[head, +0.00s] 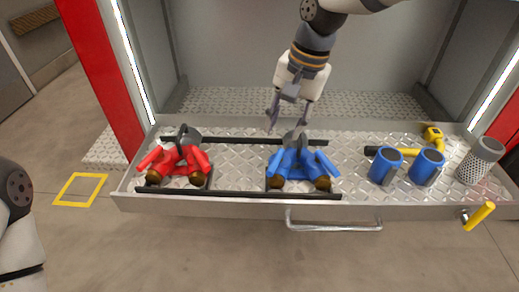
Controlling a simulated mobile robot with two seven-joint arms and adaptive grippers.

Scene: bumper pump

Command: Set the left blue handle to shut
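The blue two-branch fitting (300,152) sits on the metal drawer floor, below the middle of the head view. Its left blue handle (275,161) angles down and outward along the left branch. Its right blue handle (327,163) angles outward on the other side. Brown round ends show at the front of both branches. My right gripper (287,127) comes down from above, just behind and above the fitting's left side. Its fingers are apart with nothing between them. I cannot tell whether a finger touches the fitting. My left gripper is out of view.
A similar red fitting (180,158) sits to the left. Black rails (240,193) run before and behind both fittings. The drawer's front has a bar handle (335,226).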

